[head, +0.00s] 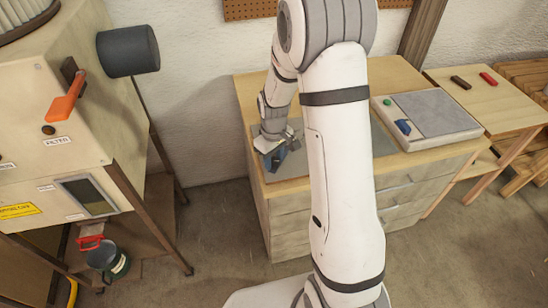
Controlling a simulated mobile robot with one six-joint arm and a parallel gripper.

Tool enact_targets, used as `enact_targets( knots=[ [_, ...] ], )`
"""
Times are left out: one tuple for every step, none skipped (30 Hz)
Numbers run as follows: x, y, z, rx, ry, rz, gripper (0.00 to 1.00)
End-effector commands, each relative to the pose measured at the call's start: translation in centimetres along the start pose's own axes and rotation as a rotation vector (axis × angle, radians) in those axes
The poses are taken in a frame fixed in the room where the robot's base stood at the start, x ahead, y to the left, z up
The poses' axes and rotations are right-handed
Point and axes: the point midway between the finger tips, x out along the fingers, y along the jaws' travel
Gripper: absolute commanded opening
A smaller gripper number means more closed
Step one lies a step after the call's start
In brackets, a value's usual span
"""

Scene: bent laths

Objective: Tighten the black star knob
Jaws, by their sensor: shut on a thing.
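My gripper (276,146) is at the left end of the wooden workbench, behind and to the left of my white forearm. The black star knob does not show clearly. The fingers cover the spot where they grip, and the view is too small to tell the knob's shape or how far it is turned.
A grey panel box (440,112) with a green button stands on the workbench (290,187) to the right. A cream machine (60,110) with an orange lever (66,99) and a dark cylinder (128,51) stands at left. Bare floor lies between.

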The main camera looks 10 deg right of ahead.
Motion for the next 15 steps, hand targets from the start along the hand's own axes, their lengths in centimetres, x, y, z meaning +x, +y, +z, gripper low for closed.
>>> enact_targets(
  knots=[
    [-0.02, 0.0, -0.01, 0.001, 0.0, 0.0, 0.11],
    [-0.01, 0.0, -0.02, 0.002, 0.0, 0.0, 0.11],
    [-0.01, 0.0, -0.02, 0.005, 0.0, 0.0, 0.11],
    [0.0, 0.0, -0.02, 0.008, 0.0, 0.0, 0.11],
    [0.01, 0.0, -0.02, 0.013, 0.0, 0.0, 0.11],
    [0.03, 0.0, -0.02, 0.021, 0.001, 0.0, 0.11],
    [0.04, 0.0, -0.03, 0.029, 0.001, 0.001, 0.11],
    [0.06, 0.0, -0.03, 0.038, 0.001, 0.001, 0.11],
    [0.08, 0.0, -0.04, 0.054, 0.001, 0.001, 0.11],
    [0.09, 0.0, -0.04, 0.067, 0.001, 0.001, 0.11],
    [0.11, 0.0, -0.04, 0.083, 0.001, 0.001, 0.11],
    [0.14, 0.0, -0.05, 0.105, 0.001, 0.001, 0.11],
    [0.16, 0.0, -0.06, 0.125, 0.002, 0.001, 0.11],
    [0.18, 0.0, -0.06, 0.145, 0.002, 0.001, 0.11],
    [0.2, 0.0, -0.06, 0.175, 0.002, 0.001, 0.11]
  ],
)
